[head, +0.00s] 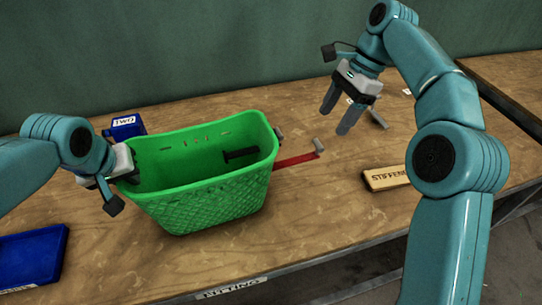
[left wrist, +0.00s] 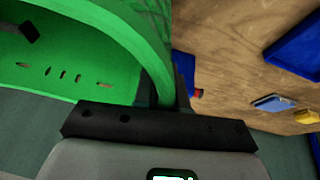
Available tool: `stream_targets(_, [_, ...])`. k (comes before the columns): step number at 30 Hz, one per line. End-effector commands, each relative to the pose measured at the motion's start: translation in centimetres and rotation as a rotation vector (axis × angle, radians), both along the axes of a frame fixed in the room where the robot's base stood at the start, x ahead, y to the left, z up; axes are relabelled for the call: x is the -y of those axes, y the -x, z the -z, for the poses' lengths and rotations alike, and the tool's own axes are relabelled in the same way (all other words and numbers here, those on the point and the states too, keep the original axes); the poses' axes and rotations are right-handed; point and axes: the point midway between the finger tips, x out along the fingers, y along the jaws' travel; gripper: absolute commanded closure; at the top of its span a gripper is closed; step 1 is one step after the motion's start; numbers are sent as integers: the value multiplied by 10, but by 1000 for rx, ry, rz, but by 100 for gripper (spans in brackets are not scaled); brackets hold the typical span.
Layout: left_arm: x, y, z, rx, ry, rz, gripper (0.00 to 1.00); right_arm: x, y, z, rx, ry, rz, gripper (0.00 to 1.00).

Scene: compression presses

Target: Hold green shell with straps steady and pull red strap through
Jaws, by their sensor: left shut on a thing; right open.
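The green shell (head: 205,205), a basket-like body with a lattice outer wall and slots, stands upright on the workbench. My left gripper (head: 124,175) is shut on its left rim; the rim also shows between the fingers in the left wrist view (left wrist: 152,62). A red strap (head: 297,160) sticks out from the shell's right side, low over the bench, with a grey end piece (head: 319,146). A dark strap piece (head: 240,154) shows inside the shell. My right gripper (head: 337,115) is open and empty, above and behind the strap's end, apart from it.
A blue box marked TWO (head: 118,131) stands behind the shell. A blue tray (head: 32,257) lies front left. A wooden STIFFENER block (head: 386,178) lies right of the strap. The bench between strap and block is clear.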

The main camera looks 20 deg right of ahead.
Motion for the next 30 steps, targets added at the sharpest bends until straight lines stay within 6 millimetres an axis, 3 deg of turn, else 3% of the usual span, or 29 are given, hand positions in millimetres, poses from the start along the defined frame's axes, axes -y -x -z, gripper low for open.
stream_targets(9, [0, 0, 0, 0, 1, 0, 100, 11, -1, -25, 3, 0, 1, 33])
stream_targets(22, [0, 0, 0, 0, 1, 0, 100, 12, 0, -29, 1, 0, 0, 33])
stream_targets(23, [0, 0, 0, 0, 1, 0, 83, 12, 0, -29, 1, 0, 0, 33])
stream_targets(25, [0, 0, 0, 0, 1, 0, 60, 12, 0, -29, 1, 0, 0, 33])
stream_targets(30, [0, 0, 0, 0, 0, 0, 59, 12, 0, -29, 2, 0, 1, 33])
